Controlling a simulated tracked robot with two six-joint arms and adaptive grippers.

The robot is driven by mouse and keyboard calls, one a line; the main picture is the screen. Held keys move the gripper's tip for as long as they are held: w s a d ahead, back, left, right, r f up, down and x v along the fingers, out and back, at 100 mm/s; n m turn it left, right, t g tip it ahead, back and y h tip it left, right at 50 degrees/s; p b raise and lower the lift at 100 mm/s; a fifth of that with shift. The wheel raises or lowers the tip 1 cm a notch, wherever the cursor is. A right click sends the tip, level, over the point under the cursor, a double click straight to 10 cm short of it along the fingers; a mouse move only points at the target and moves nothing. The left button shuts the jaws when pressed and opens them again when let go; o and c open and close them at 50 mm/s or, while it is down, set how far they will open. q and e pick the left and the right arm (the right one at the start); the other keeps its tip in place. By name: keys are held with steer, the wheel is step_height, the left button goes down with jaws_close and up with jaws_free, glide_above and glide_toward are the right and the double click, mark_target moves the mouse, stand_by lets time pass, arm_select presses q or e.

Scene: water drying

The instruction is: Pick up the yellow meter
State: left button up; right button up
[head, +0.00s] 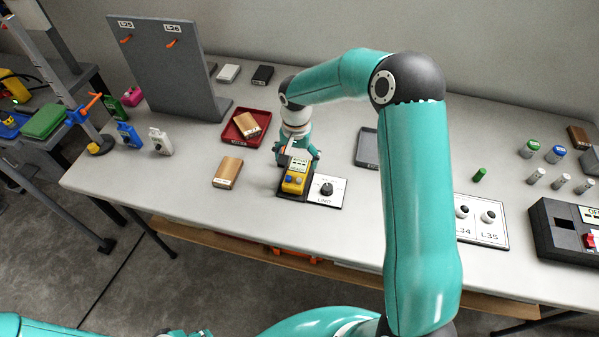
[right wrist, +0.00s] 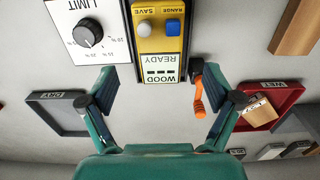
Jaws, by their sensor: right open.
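The yellow meter (head: 294,182) sits in a dark holder on the table, beside the white LIMIT panel (head: 327,190) with its black knob. In the right wrist view the meter (right wrist: 158,38) shows a blue and a grey button and a screen reading WOOD READY. My right gripper (head: 297,152) is over the screen end of the meter, pointing down. In the right wrist view its two fingers (right wrist: 160,85) are apart with nothing gripped, and the meter lies ahead between their lines. My left gripper cannot be made out.
An orange hook-like part (right wrist: 199,98) stands beside the meter, near one finger. A red WET tray (head: 236,137) holds a wood block; another wood block (head: 228,172) lies left of the meter. A grey DRY tray (head: 366,150) is to the right. A grey upright panel (head: 165,70) stands behind left.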

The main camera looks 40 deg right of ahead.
mark_target(296, 172)
steer(key=shift+f, duration=0.4)
step_height(296, 172, down, 4)
steer(key=shift+f+p, duration=0.15)
steer(key=shift+p, duration=0.6)
steer(key=c, duration=1.5)
steer(key=shift+o, duration=0.2)
